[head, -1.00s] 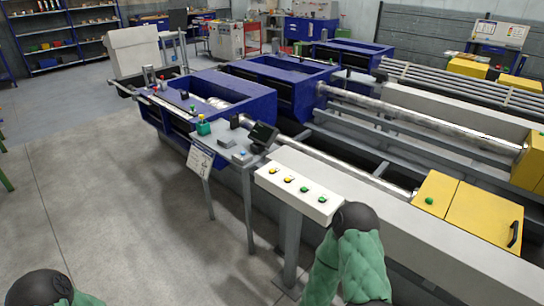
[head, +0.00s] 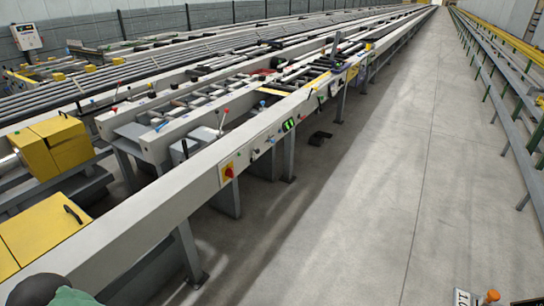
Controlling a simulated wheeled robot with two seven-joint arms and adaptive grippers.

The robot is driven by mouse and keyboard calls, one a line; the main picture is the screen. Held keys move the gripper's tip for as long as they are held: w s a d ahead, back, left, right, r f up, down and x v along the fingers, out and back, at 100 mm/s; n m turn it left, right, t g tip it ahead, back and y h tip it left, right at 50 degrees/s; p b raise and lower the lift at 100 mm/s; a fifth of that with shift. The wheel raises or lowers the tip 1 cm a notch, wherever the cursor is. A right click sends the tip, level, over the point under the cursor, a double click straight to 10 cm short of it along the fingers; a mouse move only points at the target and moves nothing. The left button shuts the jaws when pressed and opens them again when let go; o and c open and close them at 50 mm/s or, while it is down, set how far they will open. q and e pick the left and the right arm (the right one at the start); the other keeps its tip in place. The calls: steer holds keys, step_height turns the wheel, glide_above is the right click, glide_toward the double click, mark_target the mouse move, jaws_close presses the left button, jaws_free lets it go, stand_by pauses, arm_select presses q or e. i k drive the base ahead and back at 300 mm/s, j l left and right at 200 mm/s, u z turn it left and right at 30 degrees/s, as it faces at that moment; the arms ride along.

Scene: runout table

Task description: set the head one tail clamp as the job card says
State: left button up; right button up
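The long runout table (head: 150,217) runs from the lower left to the far top of the head view. Levers with coloured knobs stand along it, including a red-knobbed lever (head: 224,114). I cannot tell which part is the head one tail clamp, and I can read no job card. A partly cut-off white plate with dark marks (head: 462,298) shows at the bottom edge. Neither gripper is in view.
Yellow covers (head: 40,228) stand at the left. A black foot pedal (head: 320,138) lies on the floor.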

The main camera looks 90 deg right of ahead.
mark_target(202, 137)
steer(key=l+z, duration=0.7)
steer(key=l, duration=0.15)
steer(key=i+l+z, duration=0.15)
steer(key=l+z, duration=0.2)
steer(key=i+l+z, duration=0.15)
steer(key=l+z, duration=0.2)
steer(key=i+l+z, duration=0.2)
steer(key=l+z, duration=0.15)
steer(key=i+l, duration=0.3)
steer(key=l, duration=0.2)
steer(key=i+l, duration=0.3)
steer(key=l, duration=0.15)
steer(key=i+l+z, duration=0.1)
steer(key=i+l, duration=0.15)
steer(key=l, duration=0.25)
